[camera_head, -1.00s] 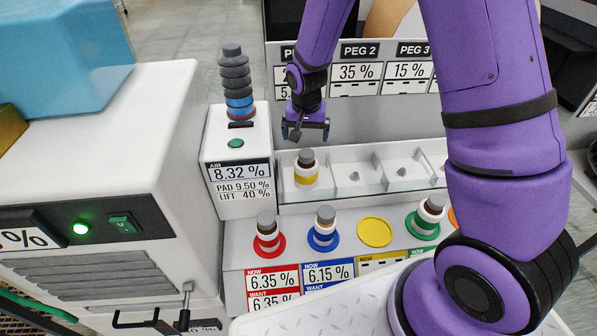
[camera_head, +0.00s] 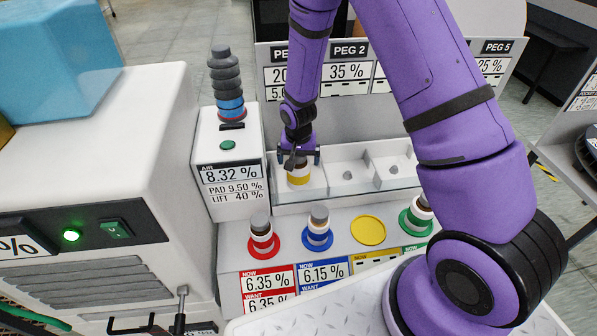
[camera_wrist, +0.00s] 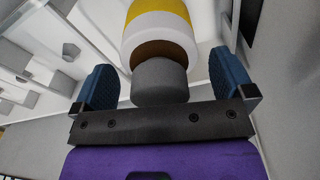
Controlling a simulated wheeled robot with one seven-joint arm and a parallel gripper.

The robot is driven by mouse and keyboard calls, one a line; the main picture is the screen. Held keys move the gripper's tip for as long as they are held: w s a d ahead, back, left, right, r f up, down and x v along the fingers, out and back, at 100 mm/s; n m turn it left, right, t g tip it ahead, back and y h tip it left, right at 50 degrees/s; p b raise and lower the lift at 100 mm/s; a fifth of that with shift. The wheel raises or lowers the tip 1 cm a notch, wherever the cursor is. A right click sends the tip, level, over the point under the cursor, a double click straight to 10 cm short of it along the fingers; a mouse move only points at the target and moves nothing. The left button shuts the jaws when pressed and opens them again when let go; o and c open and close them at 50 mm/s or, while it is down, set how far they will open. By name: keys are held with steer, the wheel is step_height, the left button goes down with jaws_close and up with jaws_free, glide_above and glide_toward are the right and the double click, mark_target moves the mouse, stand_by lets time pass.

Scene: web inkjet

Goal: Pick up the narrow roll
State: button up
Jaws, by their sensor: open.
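A small white roll with a yellow band (camera_head: 299,177) and a grey cap stands in the leftmost bay of the white peg tray (camera_head: 347,196). In the head view my gripper (camera_head: 299,160) is directly above it and covers its top. In the wrist view the roll (camera_wrist: 160,40) lies ahead, its grey cap between the two blue finger pads of my gripper (camera_wrist: 163,82). The fingers are open, one on each side of the cap, with gaps visible. The labels do not say which roll is the narrow one.
Rolls with red (camera_head: 262,236) and blue (camera_head: 318,227) bands stand on matching discs in front. The yellow disc (camera_head: 368,230) is empty. Another roll stands on a green disc (camera_head: 414,222). A stacked grey and blue column (camera_head: 226,80) rises at the left. Tray dividers flank the bay.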

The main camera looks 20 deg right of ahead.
steer(key=shift+f, duration=0.15)
steer(key=c, duration=1.4)
step_height(320, 180, up, 10)
